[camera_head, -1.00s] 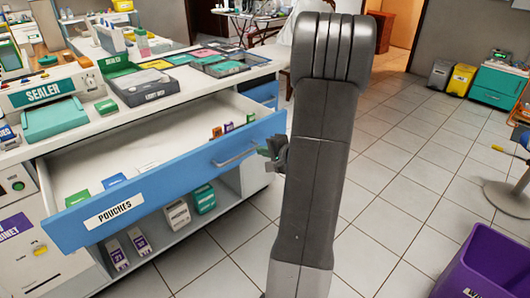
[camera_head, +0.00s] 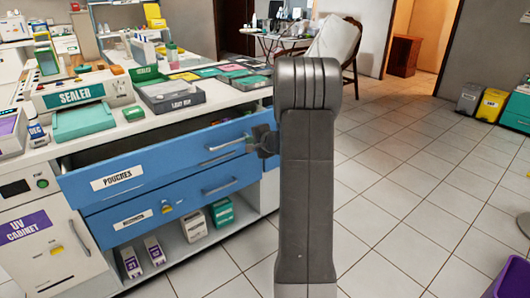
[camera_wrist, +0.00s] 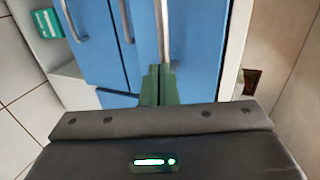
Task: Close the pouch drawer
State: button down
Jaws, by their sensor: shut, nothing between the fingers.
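The pouch drawer (camera_head: 160,166) is a long blue drawer front labelled POUCHES, set under the worktop in the head view. It stands a little open, with a dark gap along its top edge. Its metal bar handle (camera_head: 227,145) is at the right of the front. My gripper (camera_head: 263,141) is at the right end of this front, close beside the handle, partly hidden by my arm. In the wrist view, the green fingers (camera_wrist: 158,85) are together and empty, close against the blue fronts. I cannot tell whether they touch.
A second blue drawer (camera_head: 150,210) sits below, its front closed, above an open shelf with boxes (camera_head: 222,212). The worktop holds a sealer (camera_head: 78,98) and a grey tray (camera_head: 170,97). A UV cabinet (camera_head: 40,235) is at the left.

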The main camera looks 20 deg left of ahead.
aim_at(235, 128)
jog(key=w+a, duration=0.2)
jog(key=a, duration=0.1)
jog(key=w+a+p, duration=0.1)
jog(key=w+a, duration=0.1)
jog(key=a, duration=0.1)
jog(key=w+a+p, duration=0.1)
jog(key=w+a, duration=0.2)
jog(key=shift+r, duration=0.15)
